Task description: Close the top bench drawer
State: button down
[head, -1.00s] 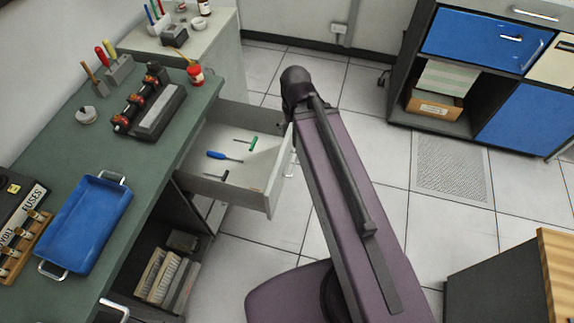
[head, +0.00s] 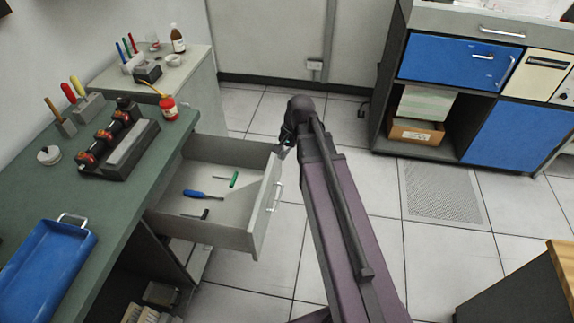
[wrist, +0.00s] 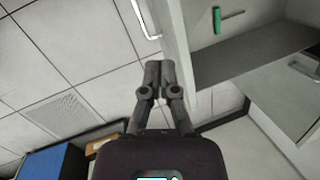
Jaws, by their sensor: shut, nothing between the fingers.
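The top bench drawer (head: 243,238) stands pulled out from the green-topped bench (head: 122,215). Its front panel has a pale bar handle (head: 276,197) on the outer face. The handle also shows in the wrist view (wrist: 146,20). My gripper (head: 284,150) is at the far end of the drawer front, near its top edge. In the wrist view my gripper (wrist: 156,66) is shut and empty, with its fingertips close beside the drawer front (wrist: 176,45). I cannot tell whether they touch it.
Inside the drawer lie a blue screwdriver (head: 203,194), a green-handled tool (head: 234,179) and a dark tool (head: 194,215). A blue tray (head: 42,268) sits on the bench. A blue-fronted cabinet (head: 520,120) stands at the back right. The tiled floor between is clear.

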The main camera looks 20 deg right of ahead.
jog(key=w+d+f+m+t+y+b, duration=0.4)
jog(key=w+d+f+m+b, duration=0.8)
jog(key=d+b, duration=0.5)
jog(key=shift+f+m+y+b, duration=0.3)
jog(key=shift+f+m+b, duration=0.2)
jog(key=shift+f+m, duration=1)
jog(key=shift+w+r, duration=0.1)
jog(key=w+a+r+b+x, duration=0.1)
jog(key=r+b+x, duration=0.1)
jog(key=b+x, duration=0.5)
jog(key=shift+a+x, duration=0.25)
jog(key=shift+x, duration=2.8)
jog(key=shift+s+r, duration=0.1)
jog(key=shift+r, duration=0.05)
